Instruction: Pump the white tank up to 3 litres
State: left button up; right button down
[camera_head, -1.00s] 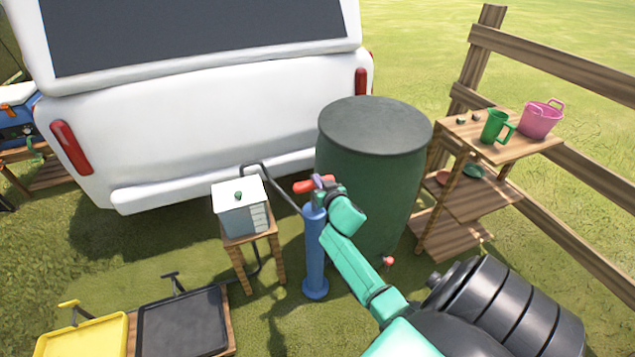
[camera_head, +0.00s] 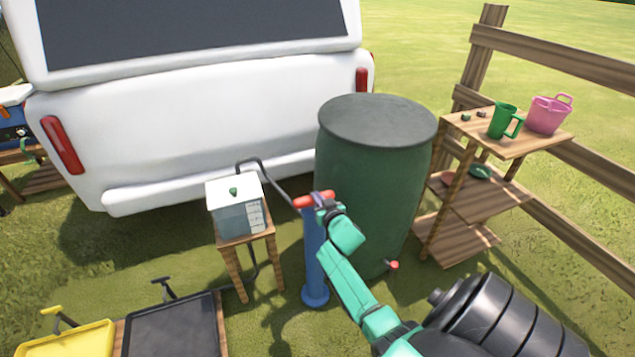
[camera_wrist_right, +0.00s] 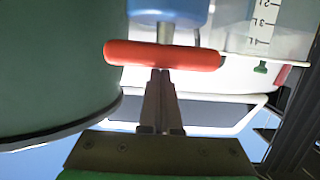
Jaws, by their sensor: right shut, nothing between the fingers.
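The white tank (camera_head: 236,218), with a white lid and green knob, stands on a small wooden stool left of the blue pump (camera_head: 315,265). Litre marks on its side show upside down in the wrist view (camera_wrist_right: 268,25); I cannot tell the water level. The pump stands upright with a red crossbar handle (camera_head: 301,200), also across the wrist view (camera_wrist_right: 135,54). A short length of metal rod shows between handle and blue barrel. My right gripper (camera_head: 319,203) is shut and empty, its fingertips (camera_wrist_right: 162,72) against or very near the handle's middle. My left gripper is out of view.
A green barrel (camera_head: 370,190) stands close right of the pump. A black hose (camera_head: 275,176) arches behind the tank. A wooden shelf (camera_head: 505,145) and fence stand right, a white vehicle (camera_head: 200,120) behind. Yellow (camera_head: 75,340) and black (camera_head: 175,330) trays lie front left.

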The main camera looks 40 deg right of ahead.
jog(key=shift+f, duration=0.15)
notch_tip(320, 180, up, 5)
jog(key=p, duration=0.5)
jog(key=v, duration=1)
jog(key=shift+f+p, duration=0.3)
jog(key=shift+p, duration=0.05)
